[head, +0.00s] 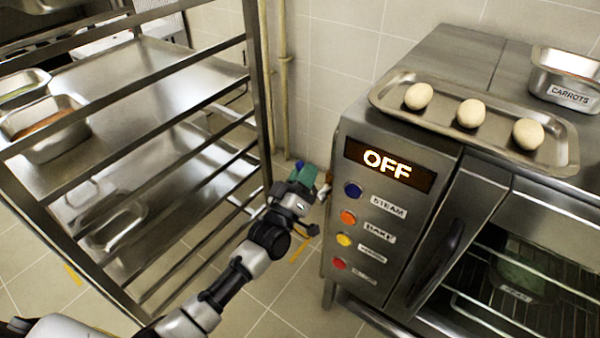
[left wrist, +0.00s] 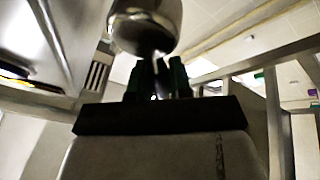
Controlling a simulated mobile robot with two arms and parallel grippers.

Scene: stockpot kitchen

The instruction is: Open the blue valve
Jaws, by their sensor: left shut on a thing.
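My left gripper (head: 306,177), with green fingertips, is at the left side of the oven, beside its control panel. A small blue part (head: 299,164) shows at the fingertips and looks like the blue valve; most of it is hidden by the gripper. In the left wrist view, the dark green fingers (left wrist: 158,78) are closed around a narrow stem below a rounded metal piece (left wrist: 146,22). No blue shows clearly there. My right gripper is not in view.
The oven's panel (head: 375,220) reads OFF and has several coloured buttons. A tray (head: 440,122) with three pale round pieces and a CARROTS container (head: 566,80) sit on top. A metal rack (head: 262,100) stands left, with a floor gap between.

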